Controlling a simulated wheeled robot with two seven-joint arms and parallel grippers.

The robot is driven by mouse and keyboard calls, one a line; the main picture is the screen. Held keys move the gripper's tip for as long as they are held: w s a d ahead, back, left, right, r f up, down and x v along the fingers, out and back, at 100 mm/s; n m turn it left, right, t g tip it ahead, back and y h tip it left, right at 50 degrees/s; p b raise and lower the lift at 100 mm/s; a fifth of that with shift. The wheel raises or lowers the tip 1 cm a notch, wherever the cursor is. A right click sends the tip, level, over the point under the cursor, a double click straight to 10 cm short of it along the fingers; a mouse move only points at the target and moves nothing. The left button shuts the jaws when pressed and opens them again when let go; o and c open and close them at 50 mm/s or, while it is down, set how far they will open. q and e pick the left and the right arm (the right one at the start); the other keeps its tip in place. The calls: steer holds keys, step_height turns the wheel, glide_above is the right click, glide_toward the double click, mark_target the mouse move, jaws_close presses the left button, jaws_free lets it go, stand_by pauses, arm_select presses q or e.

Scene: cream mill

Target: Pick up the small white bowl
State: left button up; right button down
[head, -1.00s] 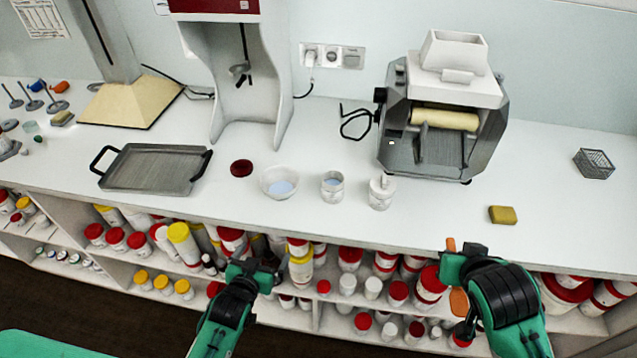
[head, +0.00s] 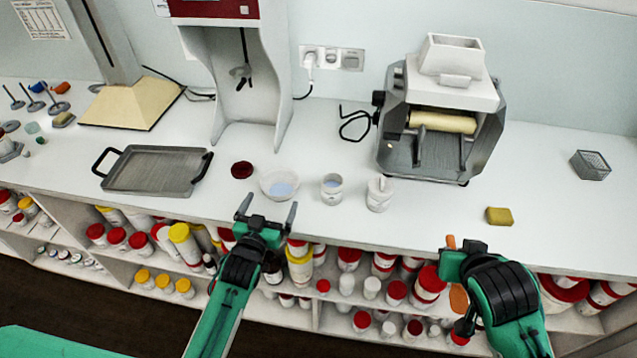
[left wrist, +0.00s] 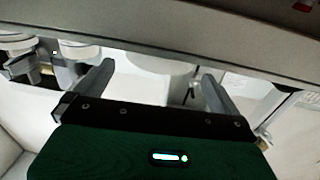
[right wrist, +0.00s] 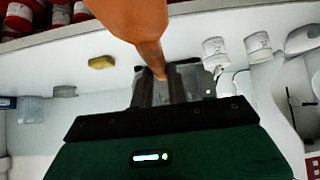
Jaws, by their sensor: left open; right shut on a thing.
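The small white bowl (head: 280,184), with pale blue contents, stands upright near the counter's front edge. My left gripper (head: 267,209) is open and empty just in front of it in the head view, apart from the bowl. In the left wrist view the bowl (left wrist: 160,63) shows between the spread fingers, partly cut off by the counter edge (left wrist: 150,30). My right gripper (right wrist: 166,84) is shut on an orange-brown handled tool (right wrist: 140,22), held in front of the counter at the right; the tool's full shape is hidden.
A white beaker (head: 332,190) and a white jar (head: 380,195) stand right of the bowl. A dark red disc (head: 242,170) and a grey tray (head: 155,171) lie left. A roller mill (head: 440,120) stands behind. A yellow sponge (head: 499,216) lies right. Shelves of jars sit below.

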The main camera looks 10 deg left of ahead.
mark_target(273, 197)
arm_select(q)
steer(key=shift+w+d, duration=0.1)
steer(key=shift+w, duration=0.7)
arm_select(e)
steer(key=shift+r, duration=0.25)
arm_select(q)
steer(key=shift+w+r+p, duration=0.2)
steer(key=shift+w+p, duration=0.25)
arm_select(e)
steer(key=shift+r, duration=0.4)
arm_select(q)
steer(key=w+p, duration=0.1)
steer(key=w, duration=0.2)
steer(key=shift+w+d, duration=0.15)
steer(key=shift+w, duration=0.05)
arm_select(e)
steer(key=shift+r, duration=0.7)
arm_select(q)
steer(key=shift+w+f+p, duration=0.1)
steer(key=shift+w+p, duration=0.25)
steer(key=shift+w, duration=0.15)
arm_select(e)
steer(key=shift+r, duration=0.1)
arm_select(q)
steer(key=c, duration=0.7)
